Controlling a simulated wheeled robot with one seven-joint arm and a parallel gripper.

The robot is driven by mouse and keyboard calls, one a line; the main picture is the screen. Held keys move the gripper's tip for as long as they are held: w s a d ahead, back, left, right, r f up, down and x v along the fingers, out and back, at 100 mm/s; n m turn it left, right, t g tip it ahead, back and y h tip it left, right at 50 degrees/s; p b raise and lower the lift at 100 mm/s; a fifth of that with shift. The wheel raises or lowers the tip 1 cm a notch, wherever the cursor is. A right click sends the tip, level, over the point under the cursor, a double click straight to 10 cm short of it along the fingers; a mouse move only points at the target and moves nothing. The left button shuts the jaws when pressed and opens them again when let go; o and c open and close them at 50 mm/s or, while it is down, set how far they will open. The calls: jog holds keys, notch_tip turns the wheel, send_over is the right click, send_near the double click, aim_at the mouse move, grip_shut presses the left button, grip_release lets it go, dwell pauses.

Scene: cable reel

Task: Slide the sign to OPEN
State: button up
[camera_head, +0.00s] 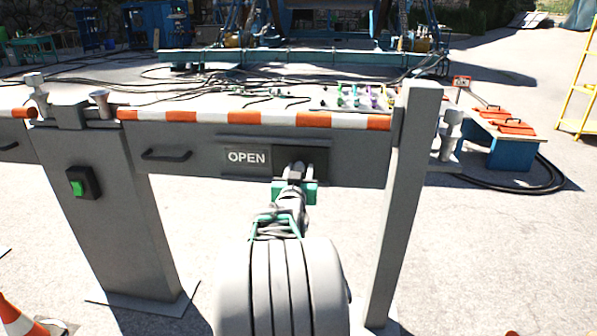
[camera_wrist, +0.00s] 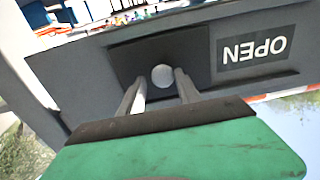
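The sign is a grey frame on the front of the bench, with a dark sliding panel (camera_head: 312,158) at its right end and the word OPEN (camera_head: 246,157) uncovered at its left. In the wrist view the dark panel (camera_wrist: 128,64) carries a pale round knob (camera_wrist: 162,76), and the OPEN lettering (camera_wrist: 253,50) appears upside down beside it. My gripper (camera_head: 294,168) is in front of the panel. Its two fingers (camera_wrist: 160,82) stand apart on either side of the knob, with small gaps showing. Whether the fingertips reach past the knob is unclear.
A dark drawer handle (camera_head: 165,154) is left of the sign. A grey post (camera_head: 405,190) rises close on the right. A green button (camera_head: 78,187) is on the left leg. Cables and small coloured parts lie on the bench top.

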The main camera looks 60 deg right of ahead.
jog(key=shift+o, duration=1.4)
jog(key=shift+a, duration=0.1)
jog(key=p+v, duration=0.1)
jog(key=v, duration=0.6)
jog(key=shift+s+a+f, duration=0.1)
jog(key=shift+s+a, duration=0.05)
jog(key=shift+a, duration=0.15)
